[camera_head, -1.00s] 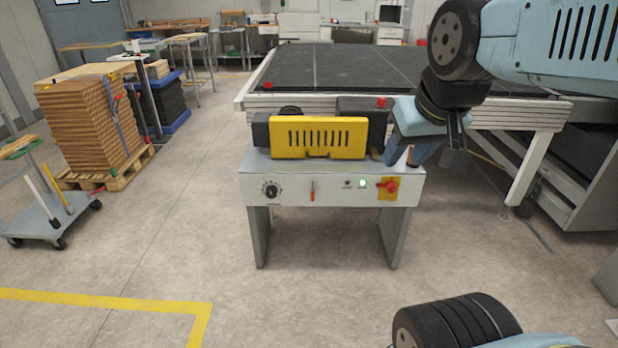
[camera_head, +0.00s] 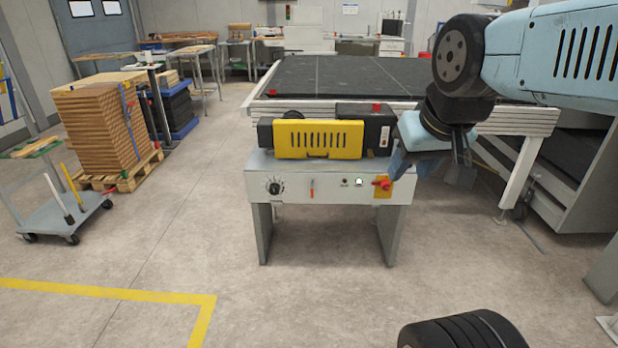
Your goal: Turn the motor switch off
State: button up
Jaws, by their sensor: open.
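The roller coater's white control panel (camera_head: 328,193) faces me. It carries a black dial (camera_head: 274,188), a small red lever (camera_head: 312,188), a lit pale green lamp (camera_head: 359,182) and a red rotary switch (camera_head: 382,184) on a yellow plate. A black box (camera_head: 366,120) above the panel has a small white switch plate (camera_head: 384,137). I cannot tell which control is the motor switch, or read its setting. My gripper (camera_head: 430,174) is open and empty, just right of the panel's right end. It hides part of the machine behind it.
A yellow slotted cover (camera_head: 318,139) sits above the panel. The dark-topped table (camera_head: 345,78) extends behind. A cart (camera_head: 66,216) and a pallet with stacked boards (camera_head: 97,135) stand left. Open floor (camera_head: 190,235) lies in front and to the left.

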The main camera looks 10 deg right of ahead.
aim_at(385, 184)
jog(key=z, duration=0.2)
jog(key=i, duration=0.9)
jog(key=u, duration=0.2)
jog(key=k, duration=0.9)
jog(key=z, duration=0.15)
jog(key=i, duration=0.9)
jog(key=u, duration=0.05)
